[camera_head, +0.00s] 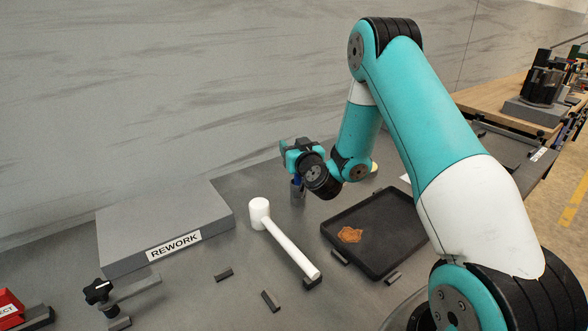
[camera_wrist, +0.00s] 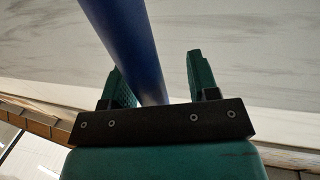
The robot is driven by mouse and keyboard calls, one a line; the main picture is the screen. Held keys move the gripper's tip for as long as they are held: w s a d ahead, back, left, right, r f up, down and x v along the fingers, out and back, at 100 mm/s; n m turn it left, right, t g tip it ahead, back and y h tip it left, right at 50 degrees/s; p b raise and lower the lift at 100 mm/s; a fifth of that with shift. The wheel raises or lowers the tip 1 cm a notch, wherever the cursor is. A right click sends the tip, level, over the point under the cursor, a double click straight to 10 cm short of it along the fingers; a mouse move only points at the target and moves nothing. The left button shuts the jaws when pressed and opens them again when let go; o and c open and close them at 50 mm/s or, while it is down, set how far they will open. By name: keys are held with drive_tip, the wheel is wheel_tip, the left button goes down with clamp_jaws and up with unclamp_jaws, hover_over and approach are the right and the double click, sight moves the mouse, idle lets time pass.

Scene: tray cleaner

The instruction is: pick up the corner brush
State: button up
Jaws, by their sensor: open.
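The blue handle, which I take to be the corner brush (camera_wrist: 137,45), runs from the top of the wrist view down between my fingers. In the head view a small piece of blue (camera_head: 297,181) shows just under my gripper (camera_head: 292,148), above a grey holder-like upright (camera_head: 297,194). My gripper (camera_wrist: 161,82) is open, with one green finger on each side of the handle. The handle lies nearer the left finger; I cannot tell whether it touches. The brush's head is not visible.
A black tray (camera_head: 400,212) with a brown stain (camera_head: 350,234) lies to the right. A white mallet-like tool (camera_head: 289,247) lies left of it. A grey REWORK block (camera_head: 160,221) stands at the left. Small dark blocks (camera_head: 270,301) lie in front. A grey wall (camera_head: 150,100) rises behind.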

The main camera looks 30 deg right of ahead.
drive_tip(key=shift+d, duration=0.35)
drive_tip(key=c, duration=1)
clamp_jaws()
